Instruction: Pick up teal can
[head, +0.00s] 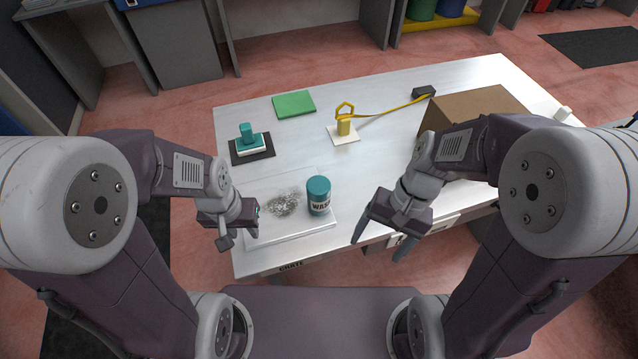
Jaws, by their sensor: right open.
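The teal can (319,194) stands upright on the right part of a white tray (290,235) at the front of the table. It has a teal lid and a pale label band with dark letters. My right gripper (379,246) is open and empty, to the right of the can and apart from it, with its fingers pointing down and toward me. My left gripper (246,232) is over the tray's left edge, apart from the can. Its fingers are seen at a steep angle, so whether it is open or shut is unclear.
Dark grey debris (283,204) lies left of the can. Behind are a teal-handled block (249,141) on a dark mat, a green cloth (294,104) and a yellow strap fixture (344,124). A cardboard box (470,108) stands at right. The table's (375,160) middle is clear.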

